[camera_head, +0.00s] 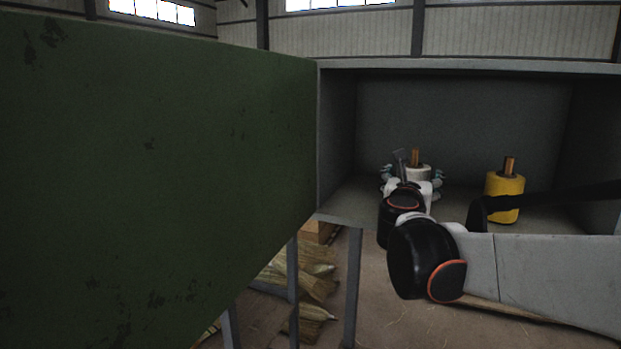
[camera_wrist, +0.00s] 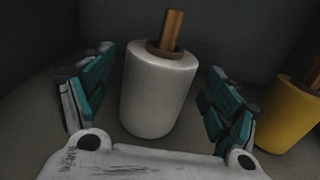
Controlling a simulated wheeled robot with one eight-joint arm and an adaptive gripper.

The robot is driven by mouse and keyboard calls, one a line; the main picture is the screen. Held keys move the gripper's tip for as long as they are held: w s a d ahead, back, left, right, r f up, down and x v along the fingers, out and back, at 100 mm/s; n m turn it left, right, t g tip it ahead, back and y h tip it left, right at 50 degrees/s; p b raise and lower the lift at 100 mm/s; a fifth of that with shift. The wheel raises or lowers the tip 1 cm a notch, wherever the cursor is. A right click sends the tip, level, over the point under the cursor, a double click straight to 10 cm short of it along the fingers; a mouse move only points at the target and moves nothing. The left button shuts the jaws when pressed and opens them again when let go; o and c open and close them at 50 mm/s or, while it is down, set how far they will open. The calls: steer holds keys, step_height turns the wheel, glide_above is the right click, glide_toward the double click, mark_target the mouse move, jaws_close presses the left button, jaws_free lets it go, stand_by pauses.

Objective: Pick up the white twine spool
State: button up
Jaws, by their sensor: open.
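The white twine spool (camera_wrist: 158,90) stands in the cabinet on its floor, with a brown wooden core sticking up from its top. It leans slightly in the wrist view. My gripper (camera_wrist: 156,98) is open, with one teal-padded finger on each side of the spool.
A yellow spool (camera_head: 505,196) with a wooden core stands to the right, close to the right finger in the wrist view (camera_wrist: 288,115). The grey cabinet (camera_head: 350,205) has walls at the sides and back. A large green door panel (camera_head: 150,170) stands at the left. Straw bundles (camera_head: 312,280) lie below.

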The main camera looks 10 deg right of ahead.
steer(key=x, duration=0.3)
steer(key=shift+w, duration=0.2)
steer(key=c, duration=1.3)
